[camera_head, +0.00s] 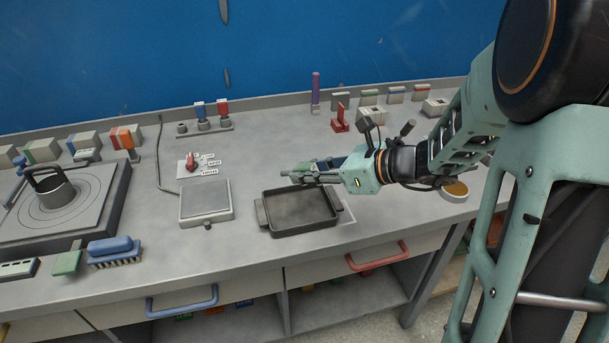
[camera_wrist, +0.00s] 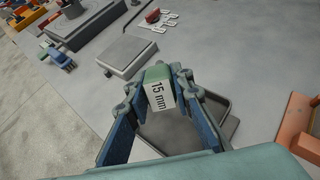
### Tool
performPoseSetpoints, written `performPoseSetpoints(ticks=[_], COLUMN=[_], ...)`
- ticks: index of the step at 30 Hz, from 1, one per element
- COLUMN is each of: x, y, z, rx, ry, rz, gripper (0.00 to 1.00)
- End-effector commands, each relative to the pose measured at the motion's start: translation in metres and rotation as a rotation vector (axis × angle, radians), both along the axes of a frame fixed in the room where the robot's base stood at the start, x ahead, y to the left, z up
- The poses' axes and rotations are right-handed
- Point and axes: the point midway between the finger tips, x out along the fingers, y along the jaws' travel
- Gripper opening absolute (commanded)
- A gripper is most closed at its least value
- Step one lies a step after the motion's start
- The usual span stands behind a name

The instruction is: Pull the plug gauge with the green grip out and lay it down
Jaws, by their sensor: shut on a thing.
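My gripper (camera_head: 308,173) reaches in from the right, its fingers pointing left above the dark tray (camera_head: 300,212). In the wrist view my gripper (camera_wrist: 158,88) is shut on the plug gauge with the green grip (camera_wrist: 158,74), which shows a white face marked "15 mm". The gauge's plug end is hidden from the wrist camera. The tray also shows in the wrist view (camera_wrist: 175,140), below the fingers. The gauge stand (camera_head: 205,127) at the back left holds a blue-gripped gauge (camera_head: 200,109) and a red-gripped gauge (camera_head: 222,106); its left socket (camera_head: 182,128) looks empty.
A flat square-topped device (camera_head: 206,200) stands left of the tray. A red piece (camera_head: 191,161) sits by small labels behind it. A blue brush (camera_head: 112,247) lies at the front left. A red clamp-like part (camera_head: 340,118) stands behind my gripper. Bench behind the tray is mostly clear.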

Motion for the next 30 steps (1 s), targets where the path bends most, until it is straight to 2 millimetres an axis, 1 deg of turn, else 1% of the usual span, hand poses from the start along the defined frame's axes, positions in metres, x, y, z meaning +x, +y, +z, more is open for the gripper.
performPoseSetpoints(ticks=[1,18,23,30], x=[0.0,0.0,0.0,0.0], y=[0.0,0.001,0.001,0.001], z=[-0.006,-0.071,-0.079,-0.079], rx=[0.001,0.0,0.0,0.0], ry=[0.001,0.001,0.001,0.001], rz=[0.0,0.002,0.002,0.002], gripper=[0.0,0.0,0.0,0.0])
